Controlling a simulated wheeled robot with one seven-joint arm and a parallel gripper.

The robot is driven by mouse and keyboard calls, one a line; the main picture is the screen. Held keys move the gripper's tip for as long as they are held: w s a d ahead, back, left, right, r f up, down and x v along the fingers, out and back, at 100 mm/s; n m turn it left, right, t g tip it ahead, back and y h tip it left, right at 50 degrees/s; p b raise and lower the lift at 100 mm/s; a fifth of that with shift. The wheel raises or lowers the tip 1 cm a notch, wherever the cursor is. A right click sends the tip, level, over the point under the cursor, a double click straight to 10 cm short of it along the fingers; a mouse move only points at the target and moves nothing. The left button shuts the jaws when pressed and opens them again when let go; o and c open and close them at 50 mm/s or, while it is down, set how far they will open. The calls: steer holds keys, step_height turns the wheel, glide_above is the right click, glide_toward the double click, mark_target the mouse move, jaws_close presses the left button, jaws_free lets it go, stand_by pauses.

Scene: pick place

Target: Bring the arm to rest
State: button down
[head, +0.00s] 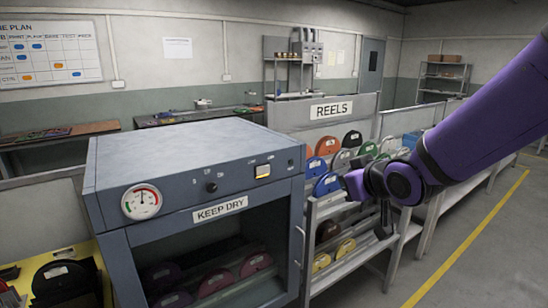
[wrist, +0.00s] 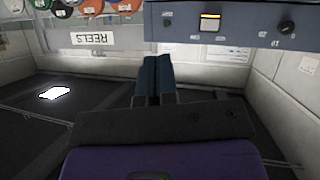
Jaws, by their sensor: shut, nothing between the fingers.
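My gripper (head: 384,232) hangs at the end of my purple arm, in front of the reel rack at the right of the grey cabinet in the head view. Its dark fingers point down. In the wrist view the two fingers of my gripper (wrist: 155,62) lie side by side, closed together with nothing between them. The arm reaches in from the right edge of the head view and hides part of the rack behind it.
The grey drying cabinet (head: 190,165) with a "KEEP DRY" label and reels inside stands close at the left. The reel rack (head: 345,208) holds several coloured reels. A yellow bin (head: 98,270) with dark reels is at the lower left. Open floor (head: 490,240) lies at the right.

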steer(key=s+d+r+m+g+h, duration=0.2)
steer(key=s+d, duration=0.5)
steer(key=s, duration=0.5)
steer(key=s+d+r+m+g+h, duration=0.2)
steer(key=s+d+r+m+g, duration=0.2)
steer(key=s+d, duration=0.3)
steer(key=s, duration=0.5)
steer(key=shift+s+d+r+g+h, duration=0.15)
steer(key=shift+s+r+g+h, duration=0.05)
steer(key=shift+s+g+h, duration=0.1)
steer(key=shift+w, duration=0.1)
